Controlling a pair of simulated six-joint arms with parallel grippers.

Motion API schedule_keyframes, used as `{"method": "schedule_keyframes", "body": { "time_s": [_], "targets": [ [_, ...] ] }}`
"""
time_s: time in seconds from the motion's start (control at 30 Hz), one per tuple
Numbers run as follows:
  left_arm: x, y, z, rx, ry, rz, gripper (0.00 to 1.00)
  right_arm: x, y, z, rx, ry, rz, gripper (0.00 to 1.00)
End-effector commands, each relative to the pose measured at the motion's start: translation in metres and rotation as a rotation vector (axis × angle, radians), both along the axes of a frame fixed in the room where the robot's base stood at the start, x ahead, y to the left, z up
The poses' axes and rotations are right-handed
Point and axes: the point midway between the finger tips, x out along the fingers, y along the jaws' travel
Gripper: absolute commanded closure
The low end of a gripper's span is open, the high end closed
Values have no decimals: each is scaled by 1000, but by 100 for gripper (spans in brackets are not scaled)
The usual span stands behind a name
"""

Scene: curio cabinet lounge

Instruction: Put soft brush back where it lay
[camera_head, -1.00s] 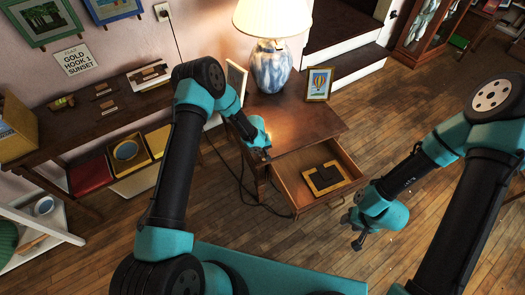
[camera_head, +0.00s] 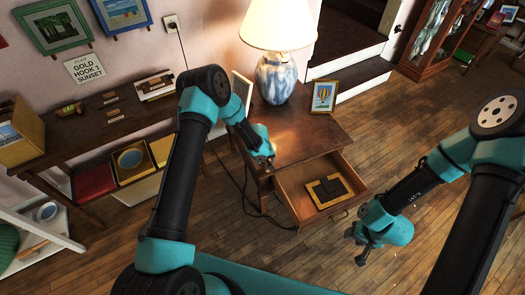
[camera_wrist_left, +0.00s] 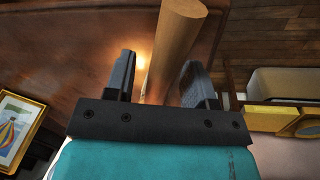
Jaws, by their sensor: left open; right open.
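My left gripper (camera_head: 269,163) is over the side table (camera_head: 300,140), near its front left edge, with its jaws open. In the left wrist view, a smooth light-brown wooden rod (camera_wrist_left: 172,45) shows between and beyond the two open fingers (camera_wrist_left: 160,82). It may be the handle of the soft brush, but no bristles show and I cannot tell. In the head view my left gripper hides that spot. My right gripper (camera_head: 357,249) is open and empty above the floor, right of the open drawer (camera_head: 345,205).
The drawer sticks out below the tabletop and holds a yellow-edged frame or tray with dark pieces (camera_head: 328,190). A lamp (camera_head: 276,75) and a balloon picture (camera_head: 323,97) stand on the table. A long shelf unit (camera_head: 70,150) is at left. The wood floor at right is clear.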

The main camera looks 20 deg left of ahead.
Motion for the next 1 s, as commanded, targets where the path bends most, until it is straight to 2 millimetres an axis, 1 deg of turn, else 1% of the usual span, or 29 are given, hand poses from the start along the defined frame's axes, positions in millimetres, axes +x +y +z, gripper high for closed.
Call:
{"method": "schedule_keyframes", "body": {
  "time_s": [0.03,0.1,0.63,0.8,1.0],
  "targets": [
    [0,1,9,0,-2,1,50,0,0,0,0,0,0,57],
    [-1,3,19,0,-2,1,50,0,0,0,0,0,0,57],
    [-8,15,87,0,-3,2,50,0,0,0,0,0,0,57],
    [-9,18,100,0,-2,0,50,0,0,0,0,0,0,57],
    [-10,18,103,-1,0,0,50,0,0,0,0,0,0,57]
  ]
}}
